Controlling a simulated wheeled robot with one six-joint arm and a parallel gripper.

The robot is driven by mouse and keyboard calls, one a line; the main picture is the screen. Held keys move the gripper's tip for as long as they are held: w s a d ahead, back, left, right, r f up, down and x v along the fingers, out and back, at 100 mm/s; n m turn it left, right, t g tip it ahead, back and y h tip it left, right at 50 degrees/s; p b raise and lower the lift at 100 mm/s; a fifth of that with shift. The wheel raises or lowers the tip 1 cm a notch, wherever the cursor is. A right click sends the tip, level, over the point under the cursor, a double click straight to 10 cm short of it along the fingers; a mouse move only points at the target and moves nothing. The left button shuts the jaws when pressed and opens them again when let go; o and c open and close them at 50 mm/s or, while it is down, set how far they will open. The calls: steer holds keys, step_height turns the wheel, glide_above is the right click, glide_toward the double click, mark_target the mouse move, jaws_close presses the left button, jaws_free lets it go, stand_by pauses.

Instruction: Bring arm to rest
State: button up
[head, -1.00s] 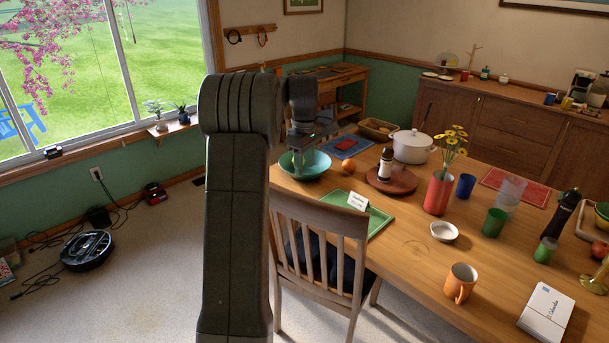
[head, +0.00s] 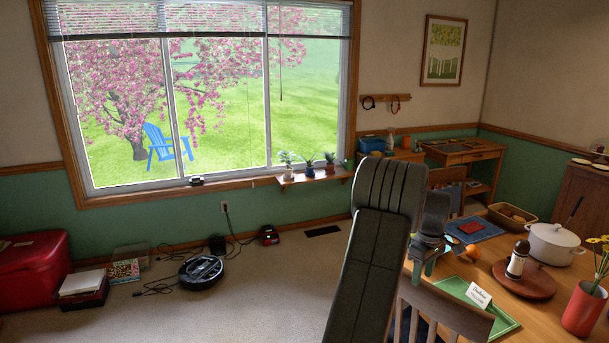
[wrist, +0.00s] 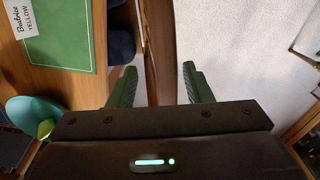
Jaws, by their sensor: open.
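My arm (head: 375,250) rises in front of the table in the head view. My gripper (head: 424,264) hangs past the arm's upper end, close to the table's left edge and partly covered by the arm. In the wrist view my gripper (wrist: 160,86) has its two fingers well apart with nothing between them. The fingers point over the chair and the pale carpet beside the table.
A chair (head: 445,312) stands close to my arm.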

step_height(320, 180, down, 4)
steer(key=shift+a+f, duration=0.1)
steer(key=shift+f, duration=0.15)
steer(key=shift+s+a, duration=0.1)
